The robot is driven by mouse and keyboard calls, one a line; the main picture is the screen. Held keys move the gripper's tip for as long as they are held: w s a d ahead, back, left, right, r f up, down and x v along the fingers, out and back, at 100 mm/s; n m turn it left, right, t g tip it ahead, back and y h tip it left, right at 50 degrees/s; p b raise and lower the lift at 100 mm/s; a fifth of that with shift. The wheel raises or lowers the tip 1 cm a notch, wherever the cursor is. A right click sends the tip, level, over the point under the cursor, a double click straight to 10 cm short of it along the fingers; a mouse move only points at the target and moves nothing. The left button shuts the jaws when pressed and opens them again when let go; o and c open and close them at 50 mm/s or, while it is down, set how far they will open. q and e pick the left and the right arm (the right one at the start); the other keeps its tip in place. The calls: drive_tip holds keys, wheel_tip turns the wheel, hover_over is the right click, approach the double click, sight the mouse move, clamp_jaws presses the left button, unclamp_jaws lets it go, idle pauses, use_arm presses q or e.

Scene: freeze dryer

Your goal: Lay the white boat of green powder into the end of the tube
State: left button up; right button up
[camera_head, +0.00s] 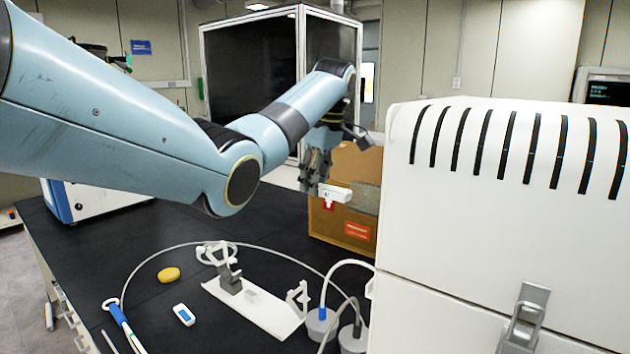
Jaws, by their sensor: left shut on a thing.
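My left gripper (318,187) hangs in front of the cardboard box, fingers pointing down. It is shut on a small white piece (336,193), which looks like the white boat and sticks out to the right of the fingers. The boat is held in the air above the black bench. No green powder can be made out in it. I cannot pick out the end of the tube in this view. My right gripper is not in view.
A large white machine with black vent slots (480,200) fills the right side. The cardboard box (325,225) stands behind the boat. On the black bench lie a white plate with a stand (268,315), a yellow object (168,274), a white-and-blue device (184,314) and a looping cable.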

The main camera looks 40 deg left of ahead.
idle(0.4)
use_arm(q)
drive_tip(key=shift+w+d+f, duration=0.1)
drive_tip(key=shift+w+d, duration=0.05)
drive_tip(key=shift+d, duration=1.9)
drive_tip(key=shift+w+d, duration=0.1)
drive_tip(key=shift+w+d+f, duration=0.1)
drive_tip(key=shift+d, duration=1.1)
drive_tip(key=o, duration=1)
